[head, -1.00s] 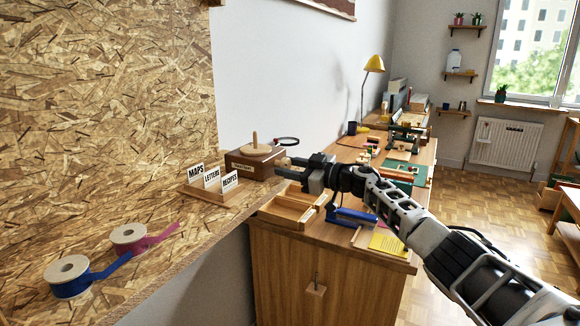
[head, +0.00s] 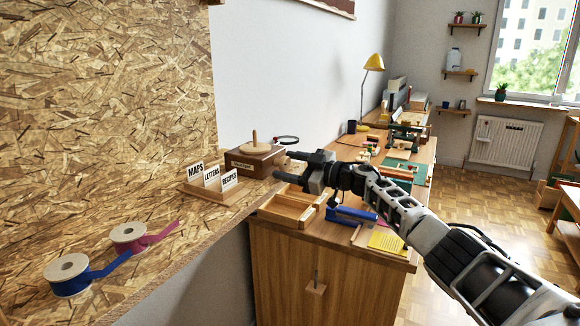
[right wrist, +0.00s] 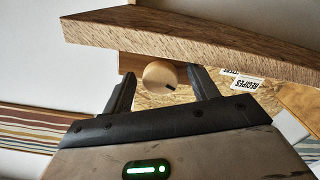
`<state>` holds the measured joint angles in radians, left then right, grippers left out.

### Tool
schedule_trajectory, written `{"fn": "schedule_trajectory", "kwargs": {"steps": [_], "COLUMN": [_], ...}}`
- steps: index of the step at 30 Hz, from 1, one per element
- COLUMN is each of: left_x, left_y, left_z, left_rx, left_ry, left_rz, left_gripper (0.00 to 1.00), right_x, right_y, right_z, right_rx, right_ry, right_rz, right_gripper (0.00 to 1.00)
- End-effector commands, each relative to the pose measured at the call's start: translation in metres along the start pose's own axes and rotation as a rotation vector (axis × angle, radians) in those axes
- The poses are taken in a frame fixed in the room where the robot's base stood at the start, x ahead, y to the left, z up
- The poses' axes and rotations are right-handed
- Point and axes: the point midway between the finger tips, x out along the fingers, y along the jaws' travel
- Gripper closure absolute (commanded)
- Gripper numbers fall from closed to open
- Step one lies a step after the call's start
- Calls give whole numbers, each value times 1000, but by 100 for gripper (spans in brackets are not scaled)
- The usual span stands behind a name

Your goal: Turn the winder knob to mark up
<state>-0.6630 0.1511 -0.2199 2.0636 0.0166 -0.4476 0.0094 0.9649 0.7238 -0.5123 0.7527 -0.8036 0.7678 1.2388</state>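The winder is a brown wooden box (head: 243,164) with a label, a round pale disc and an upright peg on top. Its knob is hidden or too small to tell in the head view. In the right wrist view a round pale wooden knob (right wrist: 157,73) shows a short dark mark toward its lower right. The lettered signs appear upside down there, so the picture is roughly inverted. My right gripper (head: 284,165) is open at the box's right side. Its fingers stand either side of the knob in the wrist view; contact is unclear. My left gripper is not in view.
The sign holder (head: 215,190) stands left of the box. An open wooden tray (head: 290,207) and a blue stapler-like tool (head: 350,215) lie below my right gripper. Ribbon spools (head: 68,275) sit at the front left. A thick wooden edge (right wrist: 190,38) crosses the wrist view.

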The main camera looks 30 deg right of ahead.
Motion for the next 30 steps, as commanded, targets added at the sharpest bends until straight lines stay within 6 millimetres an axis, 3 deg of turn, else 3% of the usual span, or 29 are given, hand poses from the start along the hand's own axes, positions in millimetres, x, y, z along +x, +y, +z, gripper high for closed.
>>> {"fn": "schedule_trajectory", "kwargs": {"steps": [11, 14, 24, 30], "left_x": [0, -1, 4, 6], "left_y": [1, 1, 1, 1], "left_z": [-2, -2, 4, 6], "left_rx": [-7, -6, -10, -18], "left_ry": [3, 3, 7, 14], "left_rz": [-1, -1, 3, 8], "left_gripper": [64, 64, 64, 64], "right_x": [-11, -27, -109, -144], "right_y": [1, 0, -2, -1], "right_z": [1, 1, 4, 3], "right_rx": [-1, -2, -3, 0], "right_ry": [-2, -5, -8, -5], "right_rz": [2, 1, -2, -1], "right_gripper": [41, 41, 41, 41]}}
